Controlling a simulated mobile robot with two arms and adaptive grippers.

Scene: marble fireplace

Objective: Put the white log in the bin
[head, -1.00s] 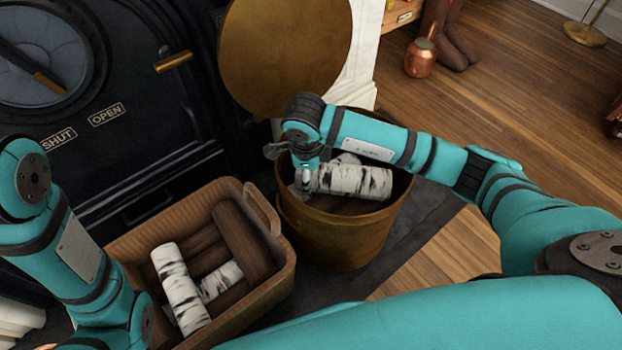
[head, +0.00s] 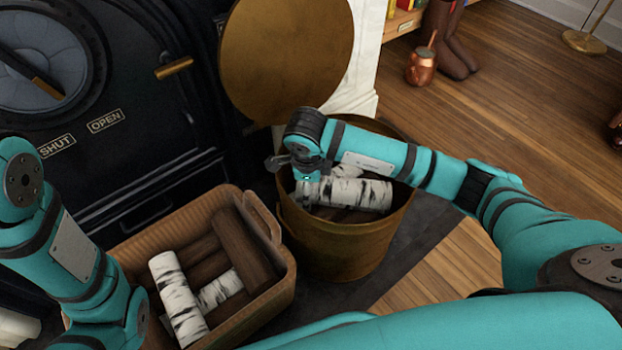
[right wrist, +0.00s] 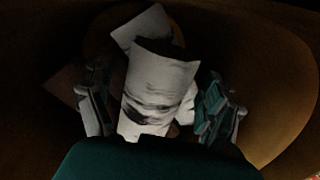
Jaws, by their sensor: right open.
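A white birch log (head: 360,194) lies inside the round brass bin (head: 345,250), with another white log (head: 345,169) behind it. My right gripper (head: 305,190) reaches down into the bin at the near log's left end. In the right wrist view my right gripper (right wrist: 155,103) is open, its fingers on either side of a white log (right wrist: 158,85), apart from it as far as the dark picture shows. Two more white logs, one longer (head: 177,298) and one partly covered (head: 220,289), lie in the brown crate (head: 282,290). My left arm is at the left; its gripper is out of view.
Dark brown logs (head: 243,247) share the crate. A black stove (head: 130,180) stands behind it, and a round brass plate (head: 285,60) stands behind the bin. A copper pot (head: 421,67) is on the open wooden floor at the right.

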